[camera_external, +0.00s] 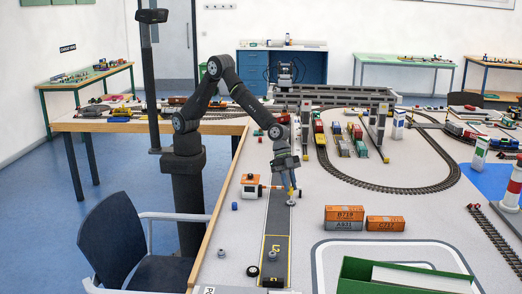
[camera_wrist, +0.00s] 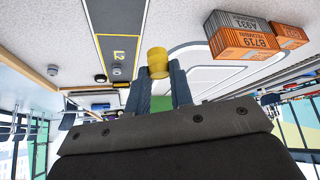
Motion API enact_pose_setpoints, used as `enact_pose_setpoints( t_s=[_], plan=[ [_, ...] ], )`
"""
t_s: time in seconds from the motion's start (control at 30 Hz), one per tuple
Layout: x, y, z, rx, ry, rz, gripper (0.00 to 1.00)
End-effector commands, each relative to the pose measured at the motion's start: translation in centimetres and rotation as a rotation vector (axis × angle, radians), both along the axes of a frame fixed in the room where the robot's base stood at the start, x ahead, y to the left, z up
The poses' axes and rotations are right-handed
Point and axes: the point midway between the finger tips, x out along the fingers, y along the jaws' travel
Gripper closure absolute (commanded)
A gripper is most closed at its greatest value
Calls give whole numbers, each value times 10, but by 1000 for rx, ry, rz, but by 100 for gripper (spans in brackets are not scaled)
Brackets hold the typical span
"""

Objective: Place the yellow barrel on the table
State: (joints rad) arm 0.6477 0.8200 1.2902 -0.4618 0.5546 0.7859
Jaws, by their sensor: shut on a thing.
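The yellow barrel (camera_wrist: 157,62) is between the fingertips of my gripper (camera_wrist: 160,82) in the wrist view. My gripper is shut on it, with one dark finger on each side. The barrel's end sticks out past the fingertips. In the external view my gripper (camera_external: 291,187) points down over the dark road strip on the grey table (camera_external: 345,250). The barrel is too small to make out clearly there, and I cannot tell whether it touches the table.
A green box (camera_external: 405,277) is at the front. A small blue barrel (camera_external: 235,205) and a dark one (camera_external: 252,271) stand near the left edge. Railway tracks (camera_external: 390,187) lie behind. Grey table around the containers is clear.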

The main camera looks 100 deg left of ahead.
Motion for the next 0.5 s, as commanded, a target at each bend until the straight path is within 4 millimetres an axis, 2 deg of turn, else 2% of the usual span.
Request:
enact_pose_setpoints(
  t_s=[0.03, 0.2, 0.33, 0.5],
  plan=[
    [13, 29, 1, 0, 1, 39, 100],
    [43, 116, 3, 0, 0, 145, 100],
    [55, 182, 4, 0, 2, 226, 100],
    [61, 267, 5, 0, 1, 336, 100]
  ],
)
